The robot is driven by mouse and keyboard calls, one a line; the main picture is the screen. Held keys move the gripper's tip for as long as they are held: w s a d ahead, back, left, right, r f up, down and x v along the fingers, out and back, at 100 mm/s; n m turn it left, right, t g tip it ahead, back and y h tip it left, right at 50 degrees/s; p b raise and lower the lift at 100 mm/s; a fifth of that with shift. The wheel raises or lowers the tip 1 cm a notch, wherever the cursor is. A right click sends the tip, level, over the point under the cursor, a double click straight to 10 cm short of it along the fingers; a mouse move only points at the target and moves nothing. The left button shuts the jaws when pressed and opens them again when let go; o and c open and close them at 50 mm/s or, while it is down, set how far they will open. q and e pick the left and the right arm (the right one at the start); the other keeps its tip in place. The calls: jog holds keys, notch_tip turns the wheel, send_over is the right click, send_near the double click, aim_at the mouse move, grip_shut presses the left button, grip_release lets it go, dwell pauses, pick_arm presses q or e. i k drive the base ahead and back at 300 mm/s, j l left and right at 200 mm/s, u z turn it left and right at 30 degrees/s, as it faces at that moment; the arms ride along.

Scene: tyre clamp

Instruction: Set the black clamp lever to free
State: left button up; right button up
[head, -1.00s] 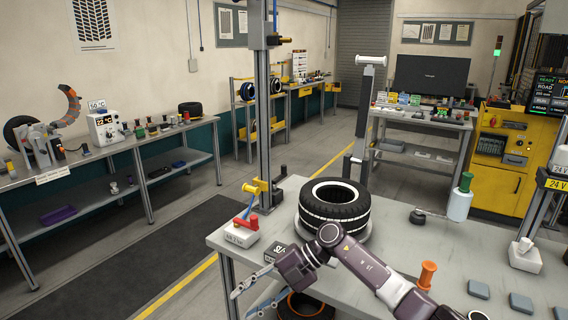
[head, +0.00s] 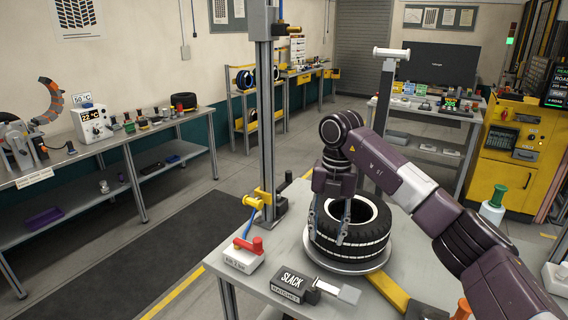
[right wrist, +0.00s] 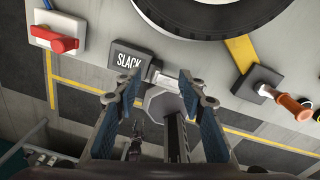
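A small black lever-like part (head: 286,180) sits on the grey post behind the tyre in the head view. I cannot tell for sure that it is the clamp lever, nor its setting. The tyre (head: 350,245) lies flat on a round plate on the bench. My right gripper (head: 328,224) is open and empty, fingers down, in front of the tyre in the head view. My left gripper is not in view.
The ratchet block (head: 291,284) and a white box with a red lever (head: 240,255) stand on the bench's front left. A yellow lever (head: 254,197) is on the post. An orange handle (right wrist: 297,108) stands to the right. The bench (head: 280,245) is clear between block and post.

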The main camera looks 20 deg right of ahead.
aim_at(289, 173)
jog(key=i+l, duration=0.1)
jog(key=i, duration=1.35)
